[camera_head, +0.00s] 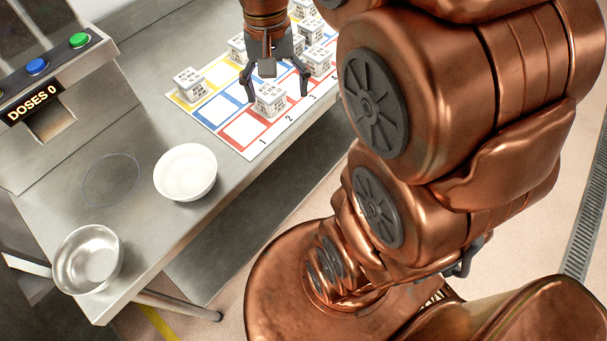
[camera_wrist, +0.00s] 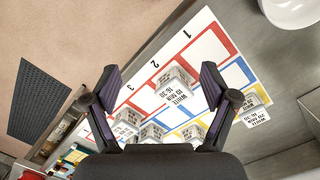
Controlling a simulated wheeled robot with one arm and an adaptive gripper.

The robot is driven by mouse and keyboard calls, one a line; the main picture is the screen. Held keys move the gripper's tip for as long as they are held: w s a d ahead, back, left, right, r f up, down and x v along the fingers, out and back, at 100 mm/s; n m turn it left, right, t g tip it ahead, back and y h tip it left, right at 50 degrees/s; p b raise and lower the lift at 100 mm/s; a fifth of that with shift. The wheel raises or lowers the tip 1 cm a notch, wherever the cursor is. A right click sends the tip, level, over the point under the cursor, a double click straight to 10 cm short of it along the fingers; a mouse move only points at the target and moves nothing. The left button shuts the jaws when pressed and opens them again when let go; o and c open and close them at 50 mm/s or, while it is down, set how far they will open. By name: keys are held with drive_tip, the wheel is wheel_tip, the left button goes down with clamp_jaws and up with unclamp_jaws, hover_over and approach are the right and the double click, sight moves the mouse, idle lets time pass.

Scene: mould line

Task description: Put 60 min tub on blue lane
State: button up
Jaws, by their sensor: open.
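The lane mat (camera_head: 238,132) lies on the steel table, with yellow, blue and red rows of squares and numbered columns. In the head view, my gripper (camera_head: 277,94) hangs over the mat, fingers spread around or just above a white printed tub (camera_head: 270,101) in the red lane at column 2. The wrist view shows this tub (camera_wrist: 175,85) between and below my open fingers (camera_wrist: 160,74). Another tub (camera_head: 189,84) stands in the yellow lane at column 1. The blue square (camera_head: 213,109) at column 1 is bare. Labels are too small to identify the 60 min tub surely.
More tubs (camera_head: 318,60) stand farther along the mat, partly behind my gripper. A white bowl (camera_head: 186,173), a steel bowl (camera_head: 88,260) and a dispenser reading DOSES 0 (camera_head: 35,103) are at the left. My arm covers the right of the head view.

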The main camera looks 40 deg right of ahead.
drive_tip(key=s+a+f+n, duration=0.2)
drive_tip(key=s+n, duration=0.1)
drive_tip(key=s, duration=0.4)
drive_tip(key=s+a+f+n, duration=0.3)
drive_tip(key=s, duration=0.5)
drive_tip(key=shift+s+a+f+g, duration=0.25)
drive_tip(key=shift+a+f+g, duration=0.05)
drive_tip(key=shift+a+f, duration=0.05)
